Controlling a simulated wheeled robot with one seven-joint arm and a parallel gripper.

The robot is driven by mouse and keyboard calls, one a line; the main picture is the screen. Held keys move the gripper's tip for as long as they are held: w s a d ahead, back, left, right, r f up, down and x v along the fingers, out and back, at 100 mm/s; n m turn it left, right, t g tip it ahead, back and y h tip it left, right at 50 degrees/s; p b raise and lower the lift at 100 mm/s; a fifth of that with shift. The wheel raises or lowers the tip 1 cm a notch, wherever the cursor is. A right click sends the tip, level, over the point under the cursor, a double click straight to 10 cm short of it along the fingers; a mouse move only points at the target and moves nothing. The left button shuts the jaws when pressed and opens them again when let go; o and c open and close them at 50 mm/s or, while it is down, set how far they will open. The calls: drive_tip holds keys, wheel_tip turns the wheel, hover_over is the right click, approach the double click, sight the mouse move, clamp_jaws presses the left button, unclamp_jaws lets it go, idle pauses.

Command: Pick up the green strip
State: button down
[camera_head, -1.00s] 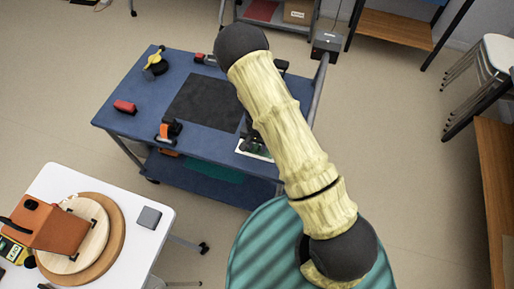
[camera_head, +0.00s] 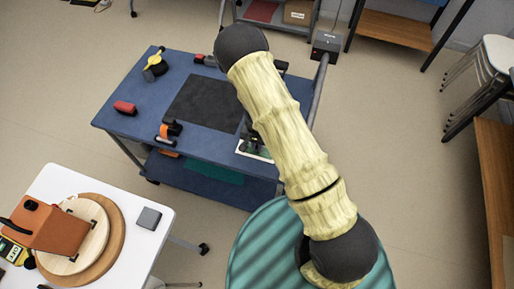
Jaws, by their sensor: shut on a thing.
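My gripper (camera_head: 252,143) is a small dark shape over a white-edged tray (camera_head: 241,151) at the front right of the blue cart. It is partly hidden behind my pale yellow arm. It is shut on the green strip, of which only a little green shows at the fingers. The strip's full outline is too small and too covered to make out. I cannot tell whether it touches the tray.
The blue cart top (camera_head: 140,90) carries a dark mat (camera_head: 200,100), a red block (camera_head: 125,108), an orange-and-black clamp (camera_head: 166,131) and a yellow-and-black tool (camera_head: 155,67). A white table (camera_head: 135,190) stands at the lower left.

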wheel_tip(320, 180, up, 10)
idle(0.6)
